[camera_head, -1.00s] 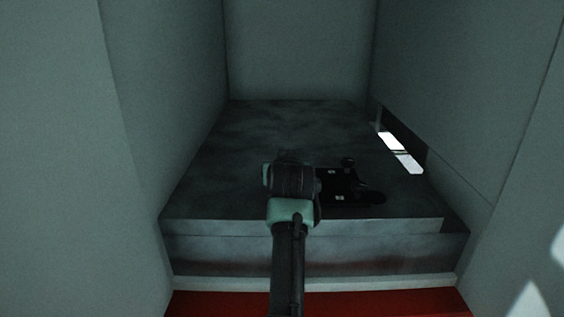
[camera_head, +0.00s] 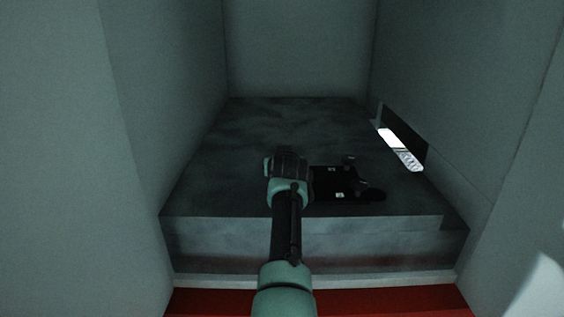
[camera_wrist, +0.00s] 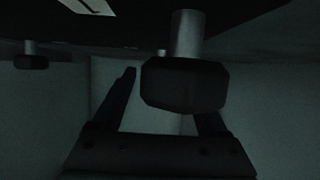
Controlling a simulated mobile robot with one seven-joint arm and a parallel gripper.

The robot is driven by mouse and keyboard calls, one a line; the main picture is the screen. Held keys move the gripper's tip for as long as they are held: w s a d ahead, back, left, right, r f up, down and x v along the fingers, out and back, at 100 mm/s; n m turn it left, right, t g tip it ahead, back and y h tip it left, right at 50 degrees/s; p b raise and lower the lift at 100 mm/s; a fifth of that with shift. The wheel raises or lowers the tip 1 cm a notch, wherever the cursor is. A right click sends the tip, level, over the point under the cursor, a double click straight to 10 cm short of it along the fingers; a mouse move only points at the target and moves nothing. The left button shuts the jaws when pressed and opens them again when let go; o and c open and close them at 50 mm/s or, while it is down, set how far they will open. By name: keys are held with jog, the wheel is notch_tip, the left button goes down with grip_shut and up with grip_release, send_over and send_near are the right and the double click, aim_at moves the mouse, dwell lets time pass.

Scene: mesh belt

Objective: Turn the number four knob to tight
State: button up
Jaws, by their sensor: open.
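A black plate (camera_head: 322,190) with small white labels lies on the grey block, right of my wrist in the head view. Dark knobs stick out at its right side, one upper (camera_head: 349,160) and one lower (camera_head: 372,195). In the wrist view a large dark knob (camera_wrist: 185,85) on a metal shaft hangs from the plate (camera_wrist: 150,22), with another knob (camera_wrist: 30,61) at the left. My gripper (camera_wrist: 166,92) is open. The large knob overlaps the right finger and hides its tip; contact cannot be told. I cannot read which knob is number four.
The grey block (camera_head: 265,130) fills the floor of a narrow bay with grey walls at left, right (camera_head: 450,90) and back. A slot (camera_head: 400,145) in the right wall shows a bright shape. A red strip (camera_head: 370,300) runs along the front.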

dwell(0.3)
grip_shut()
dwell(0.3)
jog(key=shift+a, duration=0.15)
jog(key=shift+a+f+m+h, duration=0.1)
jog(key=shift+f+m+h, duration=0.05)
jog(key=shift+m+h, duration=0.4)
jog(key=b, duration=0.1)
jog(key=h+b, duration=0.1)
jog(key=b, duration=0.1)
jog(key=shift+a+f+m, duration=0.15)
jog(key=shift+f+m, duration=0.2)
jog(key=shift+r+m+h+b, duration=0.25)
jog(key=shift+m+h+b, duration=0.3)
jog(key=shift+b, duration=0.4)
jog(key=shift+r, duration=0.1)
